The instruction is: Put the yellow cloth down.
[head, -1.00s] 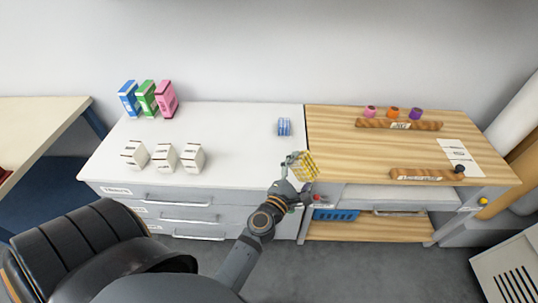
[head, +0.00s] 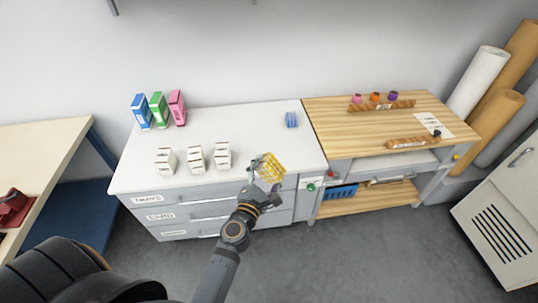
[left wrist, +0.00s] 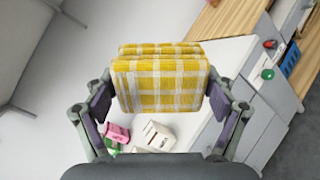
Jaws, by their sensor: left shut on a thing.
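The yellow cloth (head: 270,167) is a folded yellow-and-white checked pad. My left gripper (head: 262,183) is shut on it and holds it near the front edge of the white drawer cabinet's top (head: 250,140). In the left wrist view the cloth (left wrist: 160,82) sits between the two finger pads, with the white top behind it. I cannot tell how high it is above the top. A blue folded cloth (head: 291,120) lies on the white top near its right end. My right gripper is not in view.
White boxes (head: 195,159) stand at the front of the white top; blue, green and pink boxes (head: 158,109) stand at its back left. The wooden bench (head: 345,135) adjoins on the right. The white top's middle is clear.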

